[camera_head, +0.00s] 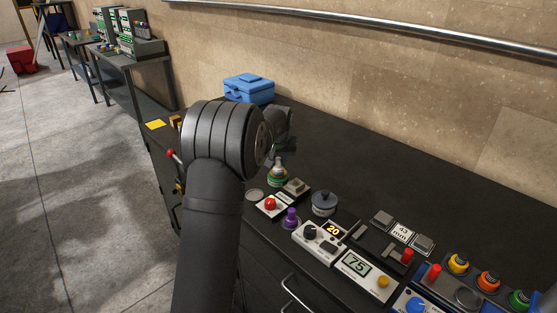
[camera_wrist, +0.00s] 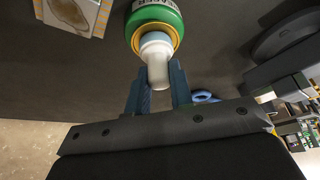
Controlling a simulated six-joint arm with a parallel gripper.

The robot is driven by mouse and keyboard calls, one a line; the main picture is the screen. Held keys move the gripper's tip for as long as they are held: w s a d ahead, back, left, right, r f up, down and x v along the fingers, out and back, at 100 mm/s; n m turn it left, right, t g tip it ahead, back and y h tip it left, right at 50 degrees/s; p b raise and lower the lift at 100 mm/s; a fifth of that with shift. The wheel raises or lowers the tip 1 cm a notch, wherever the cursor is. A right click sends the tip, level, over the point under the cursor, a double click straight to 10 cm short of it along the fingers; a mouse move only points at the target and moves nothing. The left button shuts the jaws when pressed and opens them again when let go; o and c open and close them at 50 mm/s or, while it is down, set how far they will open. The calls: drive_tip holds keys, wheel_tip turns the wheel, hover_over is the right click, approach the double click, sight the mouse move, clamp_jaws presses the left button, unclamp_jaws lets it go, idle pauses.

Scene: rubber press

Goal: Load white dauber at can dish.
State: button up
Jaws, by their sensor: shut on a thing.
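My gripper (camera_wrist: 157,82) is shut on the white dauber (camera_wrist: 157,52), a pale rounded piece between the two blue-grey fingers in the wrist view. The dauber's far end overlaps the yellow rim of the can dish (camera_wrist: 133,42) on a green can (camera_wrist: 160,8). Whether it touches the dish cannot be told. In the head view the green can (camera_head: 277,180) stands upright on the dark bench, with a small pale part showing above it. My gripper is above the can there, and its fingers are mostly hidden by my arm.
A red-button device (camera_head: 269,204), purple stamp (camera_head: 291,218) and grey lidded pot (camera_head: 323,203) stand close by. A display unit (camera_head: 357,265) and several coloured daubers lie to the right. A blue case (camera_head: 248,88) is behind; the bench along the wall is clear.

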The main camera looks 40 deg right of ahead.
sight(278, 158)
drive_tip(key=shift+r, duration=3.5)
drive_tip(key=w+a+f+n, duration=0.1)
drive_tip(key=w+a+f, duration=0.35)
drive_tip(key=a, duration=0.55)
drive_tip(key=w+a+f+n+y, duration=0.1)
drive_tip(key=w+a+f+n, duration=0.15)
drive_tip(key=w+a, duration=0.45)
drive_tip(key=w+a+f+n, duration=0.1)
drive_tip(key=w+a+f, duration=0.25)
drive_tip(key=a, duration=0.85)
drive_tip(key=s+a+f+n, duration=0.1)
drive_tip(key=a+f, duration=0.2)
drive_tip(key=a, duration=0.7)
drive_tip(key=s+a+f+n+t+y, duration=0.1)
drive_tip(key=s+a+f+n, duration=0.1)
drive_tip(key=a, duration=0.8)
drive_tip(key=s+a+f+n+y, duration=0.1)
drive_tip(key=a+f, duration=0.3)
drive_tip(key=a, duration=0.6)
drive_tip(key=shift+s+f, duration=0.25)
drive_tip(key=shift+s, duration=0.1)
drive_tip(key=shift+n, duration=0.25)
